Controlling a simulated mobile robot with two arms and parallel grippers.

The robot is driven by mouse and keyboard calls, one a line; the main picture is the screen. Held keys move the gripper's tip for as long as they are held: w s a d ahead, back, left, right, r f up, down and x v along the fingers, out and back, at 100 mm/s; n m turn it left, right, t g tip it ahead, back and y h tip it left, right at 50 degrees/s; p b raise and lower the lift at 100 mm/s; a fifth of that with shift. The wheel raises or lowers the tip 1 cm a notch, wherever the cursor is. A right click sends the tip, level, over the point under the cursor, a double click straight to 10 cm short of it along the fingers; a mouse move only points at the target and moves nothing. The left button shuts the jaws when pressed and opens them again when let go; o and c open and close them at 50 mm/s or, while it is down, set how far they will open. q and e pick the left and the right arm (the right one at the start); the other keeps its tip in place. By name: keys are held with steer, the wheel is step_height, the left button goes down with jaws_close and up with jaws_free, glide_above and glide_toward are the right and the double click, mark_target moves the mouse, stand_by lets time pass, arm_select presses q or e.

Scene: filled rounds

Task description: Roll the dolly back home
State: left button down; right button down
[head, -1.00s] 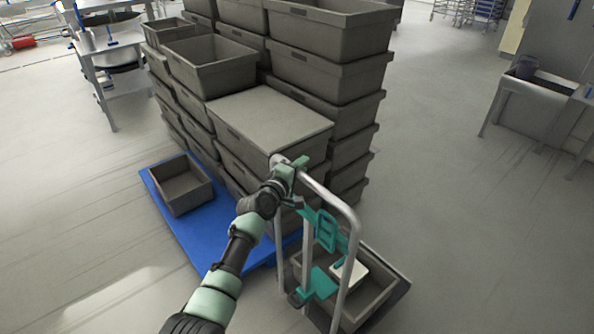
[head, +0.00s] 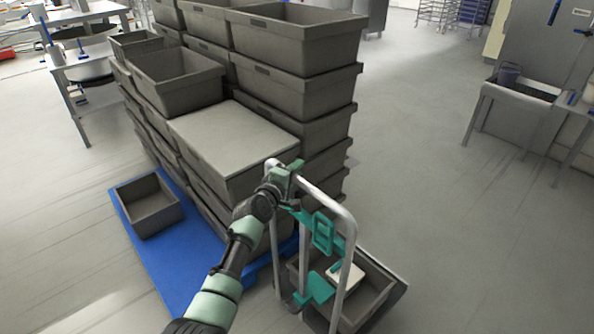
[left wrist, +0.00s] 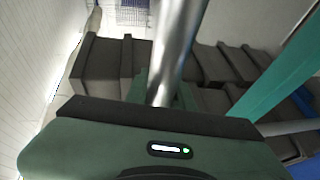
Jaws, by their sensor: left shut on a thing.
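The dolly shows in the head view with an upright silver tube handle (head: 347,226), teal fittings (head: 323,233) and a dark base. A grey bin (head: 376,298) with a pale flat-topped item (head: 345,275) in it rides on the base. My left gripper (head: 292,169) is shut on the handle at its upper left bend. In the left wrist view a silver tube (left wrist: 176,50) runs up from the gripper jaws. My left arm hides part of the dolly's left side. My right gripper is not in view.
A tall stack of grey bins (head: 300,82) stands just beyond the dolly. A blue platform (head: 180,262) with a small grey bin (head: 147,204) lies to its left. A grey bench (head: 500,100) stands at the far right. Open floor lies to the right.

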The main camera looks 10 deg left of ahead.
arm_select(q)
steer(key=shift+w+r, duration=0.1)
steer(key=shift+r, duration=0.2)
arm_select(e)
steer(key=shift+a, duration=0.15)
arm_select(q)
steer(key=shift+d, duration=0.1)
steer(key=c, duration=1.3)
jaws_free()
steer(key=shift+o, duration=0.5)
steer(key=shift+w+d+f, duration=0.15)
steer(key=shift+w+f, duration=0.05)
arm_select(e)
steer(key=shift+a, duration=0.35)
arm_select(q)
steer(key=shift+s, duration=0.1)
steer(key=v, duration=0.7)
steer(key=shift+s, duration=0.35)
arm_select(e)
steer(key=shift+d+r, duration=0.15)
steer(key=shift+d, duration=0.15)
